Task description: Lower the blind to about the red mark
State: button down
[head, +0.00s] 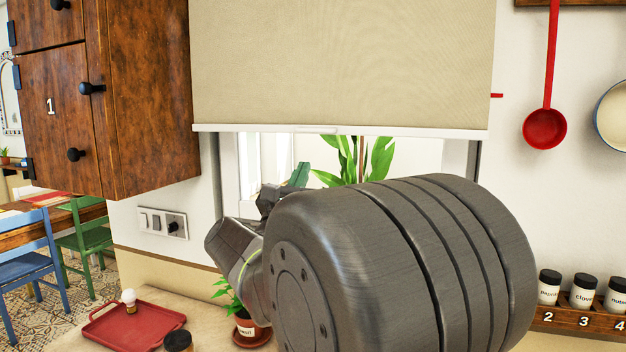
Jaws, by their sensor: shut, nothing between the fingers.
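The beige blind (340,60) hangs over the window, with a white bottom bar (420,133) that has a small grip tab (317,130) near its middle. The red mark (497,96) is a short line on the wall at the blind's right edge. In this view the bar lies a little below the mark. My gripper (270,198) shows only as a small dark part behind my large grey arm link, below the bar and left of its tab. It is shut and empty, apart from the bar in the picture. Its fingertips are not clearly visible.
A wooden cabinet (145,90) stands close on the left. A red ladle (545,128) and a pan (612,115) hang at right, above a spice rack (580,316). A red tray (125,325) and a potted plant (246,325) are on the counter.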

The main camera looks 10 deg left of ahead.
aim_at(306, 107)
jog(key=w+r+p, duration=0.1)
jog(key=r, duration=0.2)
jog(key=w+r+p, duration=0.1)
jog(key=r, duration=0.1)
jog(key=shift+w+d+r+p, duration=0.15)
jog(key=shift+w+d+p, duration=0.1)
jog(key=shift+w+p, duration=0.1)
notch_tip(306, 107, up, 8)
jog(key=shift+s+b, duration=0.1)
jog(key=shift+b, duration=0.2)
